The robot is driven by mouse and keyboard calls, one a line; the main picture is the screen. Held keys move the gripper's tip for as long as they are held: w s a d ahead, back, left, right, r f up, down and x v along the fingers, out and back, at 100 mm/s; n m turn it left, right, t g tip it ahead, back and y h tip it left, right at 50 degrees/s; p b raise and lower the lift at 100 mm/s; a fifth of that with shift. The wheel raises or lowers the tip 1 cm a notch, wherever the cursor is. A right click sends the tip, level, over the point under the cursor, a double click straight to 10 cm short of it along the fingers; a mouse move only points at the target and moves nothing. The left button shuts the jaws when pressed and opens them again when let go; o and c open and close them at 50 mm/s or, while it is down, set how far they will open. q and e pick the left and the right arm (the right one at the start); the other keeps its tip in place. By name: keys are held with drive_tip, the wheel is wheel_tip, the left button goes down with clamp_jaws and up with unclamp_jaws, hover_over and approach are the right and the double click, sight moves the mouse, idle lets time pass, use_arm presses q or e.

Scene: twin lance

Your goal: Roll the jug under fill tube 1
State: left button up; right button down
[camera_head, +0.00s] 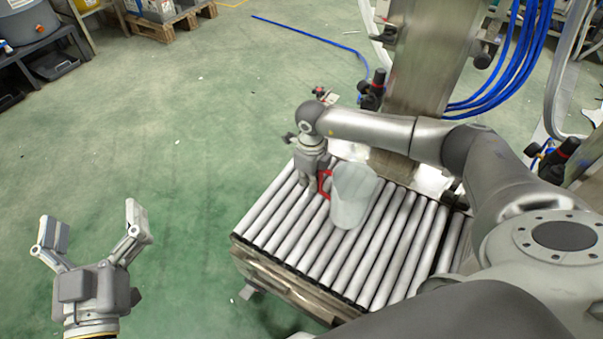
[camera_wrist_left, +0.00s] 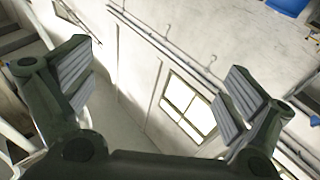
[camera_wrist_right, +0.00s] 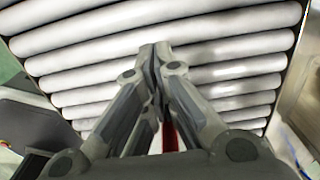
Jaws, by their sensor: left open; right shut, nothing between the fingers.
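A translucent pale jug (camera_head: 352,195) with a red handle (camera_head: 324,184) stands upright on the roller conveyor (camera_head: 300,222) in the head view. My right gripper (camera_head: 309,186) is shut and empty, pointing down at the rollers just left of the jug, beside the red handle. I cannot tell whether it touches the jug. In the right wrist view its fingers (camera_wrist_right: 160,58) are closed together over the rollers, and a bit of red (camera_wrist_right: 170,135) shows behind them. My left gripper (camera_head: 92,229) is open and empty over the floor, away from the conveyor. No fill tube can be clearly made out.
A steel column (camera_head: 428,65) with blue hoses (camera_head: 508,60) stands behind the conveyor. My right arm reaches across the conveyor's far side. A blue hose (camera_head: 310,38) lies on the green floor, which is mostly clear at left.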

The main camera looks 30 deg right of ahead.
sight(327, 195)
drive_tip(key=shift+s+d+r+p, duration=0.1)
drive_tip(key=shift+s+d+p, duration=0.35)
drive_tip(key=shift+s, duration=0.2)
drive_tip(key=shift+s+d+p, duration=0.35)
drive_tip(key=shift+s+p, duration=0.05)
drive_tip(key=shift+s, duration=0.2)
drive_tip(key=shift+s+d+p, duration=0.35)
drive_tip(key=shift+s, duration=0.25)
drive_tip(key=shift+s+d+p, duration=0.3)
drive_tip(key=shift+s, duration=0.3)
use_arm(q)
drive_tip(key=s+a+f+g+y, duration=0.1)
drive_tip(key=s+f+g, duration=0.1)
drive_tip(key=f+g, duration=0.2)
drive_tip(key=s+a+f+g+y, duration=0.1)
drive_tip(key=f+g, duration=0.3)
drive_tip(key=f, duration=0.6)
drive_tip(key=shift+s+a+g+y, duration=0.4)
drive_tip(key=shift+s+a, duration=0.2)
drive_tip(key=shift+s, duration=0.15)
use_arm(e)
drive_tip(key=shift+w, duration=0.1)
